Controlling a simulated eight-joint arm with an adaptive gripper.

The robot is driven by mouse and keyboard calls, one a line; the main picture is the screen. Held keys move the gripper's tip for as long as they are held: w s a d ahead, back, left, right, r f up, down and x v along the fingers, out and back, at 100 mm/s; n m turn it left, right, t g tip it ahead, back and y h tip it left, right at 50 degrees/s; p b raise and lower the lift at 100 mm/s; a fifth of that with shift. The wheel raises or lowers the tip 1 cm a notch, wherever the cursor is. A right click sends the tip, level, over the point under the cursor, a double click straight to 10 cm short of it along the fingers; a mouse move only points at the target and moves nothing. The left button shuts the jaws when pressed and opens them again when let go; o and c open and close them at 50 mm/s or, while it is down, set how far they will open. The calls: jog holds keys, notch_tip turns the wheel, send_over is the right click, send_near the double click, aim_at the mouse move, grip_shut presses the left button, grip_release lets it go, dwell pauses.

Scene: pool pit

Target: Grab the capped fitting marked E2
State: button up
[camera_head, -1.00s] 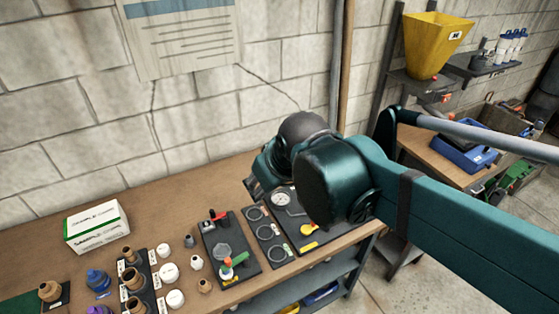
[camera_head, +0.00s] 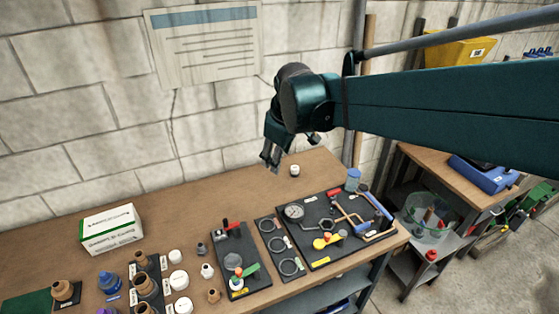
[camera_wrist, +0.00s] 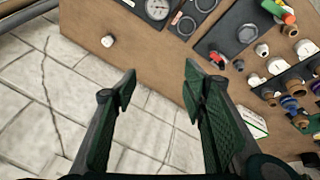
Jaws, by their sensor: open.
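My gripper (camera_head: 271,162) is open and empty, pointing down above the back of the bench. I cannot read an E2 mark on any piece.
A dark board with a gauge (camera_head: 330,228), a ring board (camera_head: 279,247) and a valve board (camera_head: 238,262) lie on the bench (camera_head: 210,210). Brown fittings (camera_head: 144,284) and a white-green box (camera_head: 112,230) are at the left. The bench's back middle is mostly clear.

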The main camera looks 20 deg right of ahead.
jog(key=w+d+f+n+g, duration=0.1)
jog(key=w+d+f+n, duration=0.3)
jog(key=w, duration=0.6)
jog(key=n+g, duration=0.3)
jog(key=n, duration=0.4)
send_over(295, 167)
jog(key=f, duration=2.3)
jog(key=shift+s+f+b, duration=0.15)
jog(key=shift+s+b, duration=0.15)
jog(key=shift+d+f, duration=0.15)
jog(key=shift+f, duration=0.2)
jog(key=shift+w+f, duration=0.1)
jog(key=shift+f, duration=1.15)
jog(key=shift+a+f, duration=0.2)
jog(key=shift+f, duration=2.4)
